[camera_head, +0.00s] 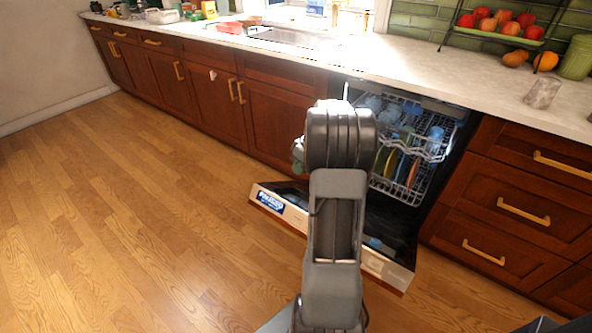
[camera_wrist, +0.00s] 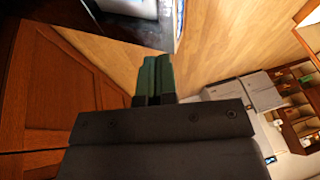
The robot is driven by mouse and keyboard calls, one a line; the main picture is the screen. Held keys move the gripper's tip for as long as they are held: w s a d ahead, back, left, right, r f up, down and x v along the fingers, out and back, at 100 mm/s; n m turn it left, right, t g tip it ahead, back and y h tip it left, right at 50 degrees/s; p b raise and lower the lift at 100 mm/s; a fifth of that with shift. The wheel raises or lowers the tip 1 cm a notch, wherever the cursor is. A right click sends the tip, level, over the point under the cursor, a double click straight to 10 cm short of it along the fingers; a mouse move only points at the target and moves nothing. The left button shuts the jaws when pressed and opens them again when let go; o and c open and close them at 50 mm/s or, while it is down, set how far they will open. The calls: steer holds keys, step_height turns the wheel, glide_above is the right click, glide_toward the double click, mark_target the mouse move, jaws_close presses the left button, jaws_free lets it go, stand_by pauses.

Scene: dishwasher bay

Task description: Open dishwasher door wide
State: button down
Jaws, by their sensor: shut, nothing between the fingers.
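The dishwasher door (camera_head: 293,212) is lowered well out from its bay and tilts down toward the floor, with a blue label near its left end. My arm hides the middle of the door. The open dishwasher (camera_head: 447,140) shows white racks with plates, cups and bowls. My gripper (camera_wrist: 154,68) is shut and empty, its green fingers together in the wrist view. In that view a dark surface with a pale edge, seemingly part of the door (camera_wrist: 128,35), lies beyond the fingertips, apart from them. In the head view the fingertips are mostly hidden by my arm.
Brown cabinets (camera_head: 205,100) run left of the bay and drawers (camera_head: 510,205) stand right of it. The counter (camera_head: 420,72) above holds a fruit rack, a cup and a green canister. The wooden floor (camera_head: 130,190) on the left is clear.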

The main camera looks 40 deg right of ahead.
steer(key=b, duration=0.2)
glide_toward(283, 198)
steer(key=x, duration=0.4)
steer(key=shift+w+d+f, duration=0.2)
steer(key=shift+w+f, duration=0.1)
steer(key=shift+f, duration=0.1)
steer(key=shift+s+a+f, duration=0.15)
steer(key=shift+a+f, duration=0.5)
steer(key=shift+f, duration=0.15)
